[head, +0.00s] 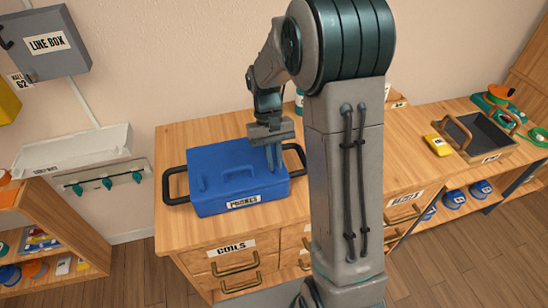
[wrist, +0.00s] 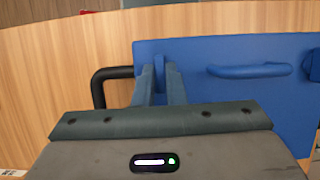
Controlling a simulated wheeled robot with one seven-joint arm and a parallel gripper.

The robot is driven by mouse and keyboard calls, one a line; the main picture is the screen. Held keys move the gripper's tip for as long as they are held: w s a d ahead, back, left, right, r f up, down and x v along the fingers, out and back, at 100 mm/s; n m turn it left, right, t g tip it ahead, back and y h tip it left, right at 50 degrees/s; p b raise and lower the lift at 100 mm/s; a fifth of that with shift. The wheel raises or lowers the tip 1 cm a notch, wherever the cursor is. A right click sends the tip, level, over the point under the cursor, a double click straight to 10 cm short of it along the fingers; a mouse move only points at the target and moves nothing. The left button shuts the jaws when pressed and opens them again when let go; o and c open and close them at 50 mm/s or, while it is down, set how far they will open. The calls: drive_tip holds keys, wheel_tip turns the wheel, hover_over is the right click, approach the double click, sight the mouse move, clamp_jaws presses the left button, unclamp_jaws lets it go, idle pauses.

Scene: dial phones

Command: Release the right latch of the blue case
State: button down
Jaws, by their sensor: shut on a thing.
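The blue case (head: 215,185) sits on the wooden counter with its lid down and a "PHONES" label on its front. My gripper (head: 273,160) reaches down onto the right end of the lid. In the wrist view, my gripper's fingers (wrist: 159,76) are shut on a small upright blue tab, the right latch (wrist: 159,64). The fingers hide most of the latch, so I cannot tell its angle. The lid's handle bar (wrist: 250,70) lies beside it. The left latch (head: 200,183) shows near the lid's left end.
Black side handles (head: 174,186) stick out from both ends of the case. The wooden counter (head: 185,140) is clear around it. A dark tray (head: 480,132) and a yellow box (head: 437,146) stand far to the right. My arm hides part of the counter.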

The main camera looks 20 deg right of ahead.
idle(0.4)
drive_tip(key=c, duration=1.5)
unclamp_jaws()
drive_tip(key=v, duration=1.4)
drive_tip(key=shift+f, duration=0.1)
drive_tip(key=r+t, duration=0.2)
drive_tip(key=t, duration=0.1)
hover_over(277, 180)
drive_tip(key=s+f+t, duration=0.1)
drive_tip(key=s, duration=0.2)
drive_tip(key=s+f+t, duration=0.1)
drive_tip(key=s+t, duration=0.1)
drive_tip(key=s, duration=0.2)
drive_tip(key=s+f+t, duration=0.1)
drive_tip(key=s+f, duration=0.1)
drive_tip(key=s, duration=0.2)
